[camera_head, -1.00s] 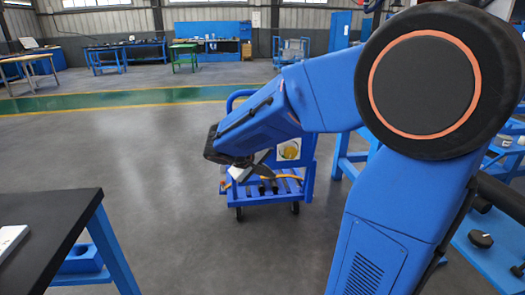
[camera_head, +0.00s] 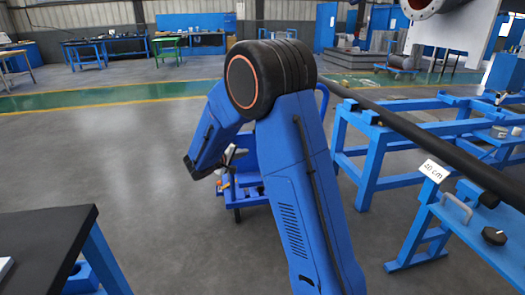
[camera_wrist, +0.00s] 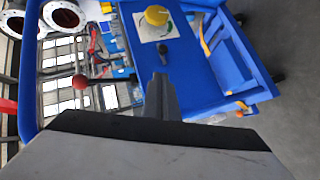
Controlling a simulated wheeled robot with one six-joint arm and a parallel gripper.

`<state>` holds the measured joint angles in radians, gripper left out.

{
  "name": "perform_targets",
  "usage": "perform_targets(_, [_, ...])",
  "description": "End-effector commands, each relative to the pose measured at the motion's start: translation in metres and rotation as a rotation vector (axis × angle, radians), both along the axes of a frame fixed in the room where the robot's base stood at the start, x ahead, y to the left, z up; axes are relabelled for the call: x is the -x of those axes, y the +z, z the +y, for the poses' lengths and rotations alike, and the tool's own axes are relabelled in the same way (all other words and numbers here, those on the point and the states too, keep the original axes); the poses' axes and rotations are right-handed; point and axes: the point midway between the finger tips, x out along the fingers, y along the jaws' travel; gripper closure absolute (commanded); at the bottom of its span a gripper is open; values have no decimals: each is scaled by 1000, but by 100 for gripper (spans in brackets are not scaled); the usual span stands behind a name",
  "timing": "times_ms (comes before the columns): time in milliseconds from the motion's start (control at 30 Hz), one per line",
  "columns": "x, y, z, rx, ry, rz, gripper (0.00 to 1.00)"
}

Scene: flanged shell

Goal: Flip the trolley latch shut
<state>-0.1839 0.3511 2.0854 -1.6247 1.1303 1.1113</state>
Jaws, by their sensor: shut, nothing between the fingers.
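The blue trolley (camera_head: 258,208) stands on the floor beyond my arm, which hides most of it in the head view. The wrist view shows its blue panel (camera_wrist: 205,95) close up and turned sideways. On the panel is a white plate with coloured arcs, bearing a round yellow knob (camera_wrist: 157,15). A small dark part (camera_wrist: 163,52) shows just beyond my fingertips, maybe the latch handle; I cannot tell if they touch. My gripper (camera_wrist: 160,82) is shut and empty in front of the panel. It also shows beside the trolley in the head view (camera_head: 234,154).
A red ball on a dark rod (camera_wrist: 80,82) shows left of my fingers. A black-topped table (camera_head: 45,245) stands at near left. Blue frames (camera_head: 400,145) and a bench (camera_head: 470,225) stand at right. Open floor (camera_head: 120,150) lies left of the trolley.

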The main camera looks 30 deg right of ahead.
Motion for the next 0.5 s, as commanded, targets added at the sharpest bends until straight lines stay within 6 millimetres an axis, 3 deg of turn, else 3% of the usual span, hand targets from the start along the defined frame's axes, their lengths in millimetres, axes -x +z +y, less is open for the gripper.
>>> perform_targets(200, [-15,-7,6,19,26,-13,100])
perform_targets(500, [-15,-7,7,20,27,-14,100])
